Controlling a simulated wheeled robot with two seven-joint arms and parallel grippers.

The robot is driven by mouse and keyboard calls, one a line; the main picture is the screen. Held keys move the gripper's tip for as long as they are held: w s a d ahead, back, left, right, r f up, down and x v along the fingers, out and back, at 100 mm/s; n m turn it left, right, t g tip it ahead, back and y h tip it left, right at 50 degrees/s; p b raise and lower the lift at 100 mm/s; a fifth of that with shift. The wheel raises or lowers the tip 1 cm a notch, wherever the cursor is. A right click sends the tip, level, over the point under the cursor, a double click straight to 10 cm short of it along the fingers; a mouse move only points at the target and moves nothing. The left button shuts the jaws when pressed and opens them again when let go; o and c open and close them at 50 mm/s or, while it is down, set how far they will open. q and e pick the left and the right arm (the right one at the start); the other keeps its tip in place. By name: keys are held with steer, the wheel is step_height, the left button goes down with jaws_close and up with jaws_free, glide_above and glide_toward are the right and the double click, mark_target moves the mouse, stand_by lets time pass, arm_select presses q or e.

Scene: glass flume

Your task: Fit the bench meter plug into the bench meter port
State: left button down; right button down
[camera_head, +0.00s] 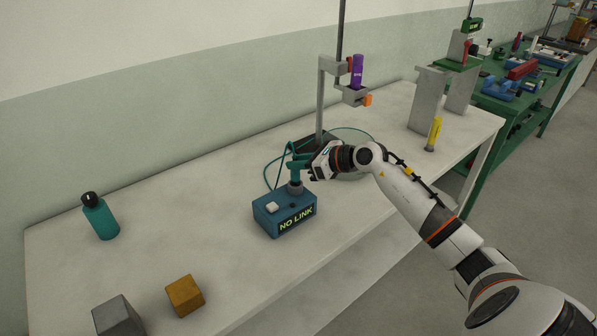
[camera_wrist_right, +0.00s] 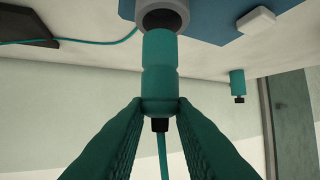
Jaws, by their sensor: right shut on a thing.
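The bench meter is a blue box (camera_head: 283,219) on the white bench, with a lit "NO LINK" panel (camera_head: 296,218) on its front. Its port is a grey round collar (camera_head: 295,188) on top, which also shows in the right wrist view (camera_wrist_right: 177,15). My right gripper (camera_head: 308,169) is shut on the teal plug (camera_wrist_right: 159,75), and a teal cable trails from the plug. In the right wrist view the plug's far end meets the collar's dark opening; how deep it sits I cannot tell. My left gripper is not in view.
A stand with a purple cylinder (camera_head: 357,70) rises behind the meter. A yellow tube (camera_head: 434,132) stands right. The bench between bottle and meter is clear.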

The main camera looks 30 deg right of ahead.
mark_target(299, 172)
steer(key=shift+f, duration=1.6)
steer(key=c, duration=1.7)
jaws_free()
steer(key=shift+f, duration=0.1)
steer(key=o, duration=0.5)
steer(key=shift+c, duration=0.2)
steer(key=b+v, duration=0.2)
steer(key=v, duration=1)
steer(key=shift+a, duration=0.1)
